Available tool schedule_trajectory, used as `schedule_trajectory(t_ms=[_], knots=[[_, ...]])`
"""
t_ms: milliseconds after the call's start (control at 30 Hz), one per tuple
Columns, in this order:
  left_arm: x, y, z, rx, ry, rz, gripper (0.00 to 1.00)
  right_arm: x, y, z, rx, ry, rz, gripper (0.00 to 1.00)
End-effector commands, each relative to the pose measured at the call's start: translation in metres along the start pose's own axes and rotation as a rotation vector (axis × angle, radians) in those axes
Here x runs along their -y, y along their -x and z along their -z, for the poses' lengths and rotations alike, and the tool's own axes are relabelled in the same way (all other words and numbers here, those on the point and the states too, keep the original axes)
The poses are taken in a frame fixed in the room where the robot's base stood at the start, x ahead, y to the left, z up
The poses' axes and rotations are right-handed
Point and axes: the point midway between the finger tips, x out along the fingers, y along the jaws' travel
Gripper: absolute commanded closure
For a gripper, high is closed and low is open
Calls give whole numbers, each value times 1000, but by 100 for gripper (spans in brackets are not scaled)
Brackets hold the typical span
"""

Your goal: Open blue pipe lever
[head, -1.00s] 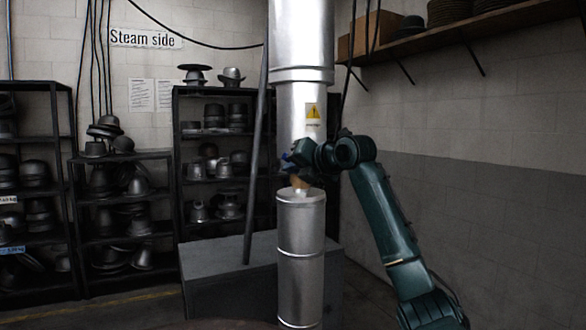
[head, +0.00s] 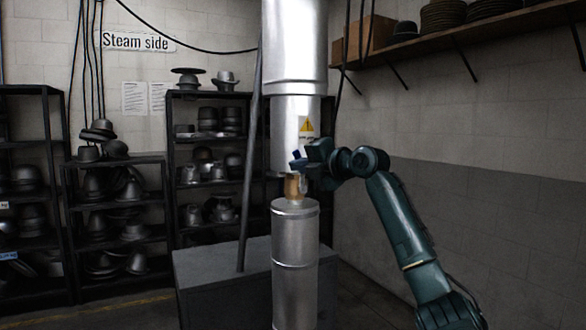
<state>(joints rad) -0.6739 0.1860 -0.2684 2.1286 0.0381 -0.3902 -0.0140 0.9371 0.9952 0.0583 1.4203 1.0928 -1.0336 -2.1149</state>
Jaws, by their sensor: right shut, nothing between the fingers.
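The steel pipe (head: 294,50) stands upright in the middle of the head view. Below its upper section is a short brass-coloured valve part (head: 292,188), above the lower steel cylinder (head: 295,240). A small blue piece, seemingly the lever (head: 297,156), shows at the left tip of my right gripper (head: 305,161). My right gripper is shut and empty, in front of the pipe just above the valve part. It hides part of the pipe and perhaps some of the lever. I cannot tell whether it touches the lever. My left gripper is not in view.
A grey box (head: 222,275) stands behind the pipe, with a slanted dark pole (head: 250,170) rising from it. Black shelves with metal hat forms (head: 210,175) stand at the back left. A wall shelf (head: 450,42) is at upper right. The space right of my arm looks clear.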

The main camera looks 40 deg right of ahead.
Motion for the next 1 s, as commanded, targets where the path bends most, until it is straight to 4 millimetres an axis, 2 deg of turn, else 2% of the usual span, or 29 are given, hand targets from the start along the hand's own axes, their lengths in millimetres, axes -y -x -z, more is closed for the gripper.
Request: schedule_trajectory(t_ms=[200,500,1000], knots=[[1,-1,-2,5,-6,0,62,-1,6,-17,4,-168,-59,100],[1,-2,-5,5,1,-2,62,1,11,-30,4,-323,-113,100],[0,-3,1,-10,17,3,62,2,12,-35,2,-383,-134,100]])
